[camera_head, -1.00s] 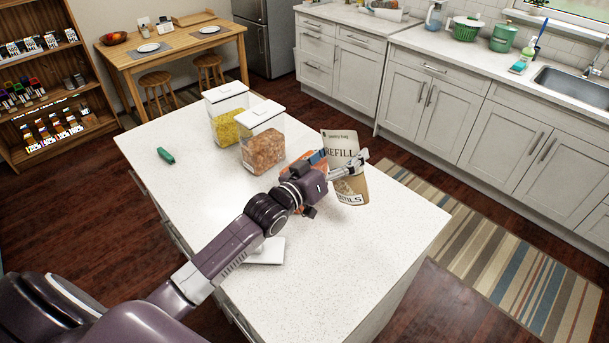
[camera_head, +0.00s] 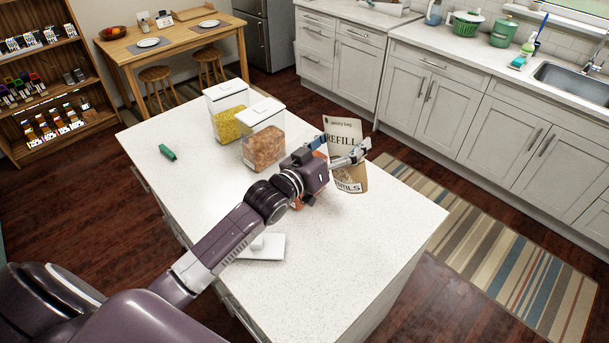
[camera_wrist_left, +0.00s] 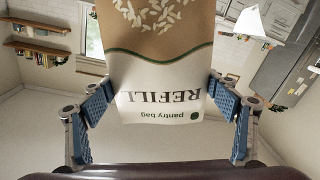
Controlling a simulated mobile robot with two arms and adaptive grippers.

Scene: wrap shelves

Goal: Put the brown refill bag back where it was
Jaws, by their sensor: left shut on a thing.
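The brown refill bag (camera_head: 345,140) has a white top band reading "REFILL". My left gripper (camera_head: 343,155) is shut on it and holds it upright, slightly tilted, over the far right part of the white island. In the left wrist view the bag (camera_wrist_left: 160,70) appears upside down, with the blue finger pads (camera_wrist_left: 160,103) on its two sides. My right gripper is not in view.
On the island (camera_head: 330,240) stand a clear container of yellow food (camera_head: 227,122) and one of orange-brown food (camera_head: 265,148). An orange thing is mostly hidden behind my gripper. A white lid (camera_head: 262,248) and a green clip (camera_head: 167,152) lie on the top. The front right is clear.

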